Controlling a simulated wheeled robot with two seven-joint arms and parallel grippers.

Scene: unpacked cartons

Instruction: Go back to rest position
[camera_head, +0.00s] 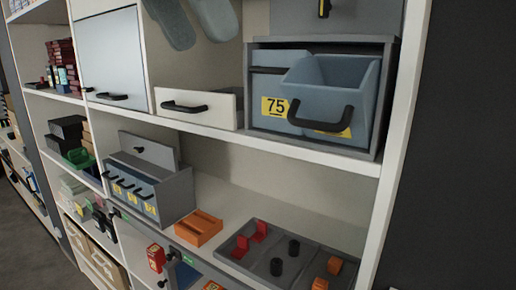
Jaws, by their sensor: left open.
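I cannot make out either of my grippers or arms in the head view. The view is filled by a tall white shelf unit (401,110), seen tilted. A grey bin (330,75) with a black handle sits partly pulled out of a grey case on the upper shelf, with a yellow label 75 on the bin beside it. A grey drawer box (176,192) with several small black handles stands on the shelf below. Near it lie an orange tray (198,228) and a dark grey tray (262,274) with red, black and orange pieces.
A white drawer (198,107) and a pale door (113,58) are left of the bin. A red box (156,257) is at the lower middle. Dark wall (460,150) borders the unit on the right. Bare floor (30,235) shows at lower left.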

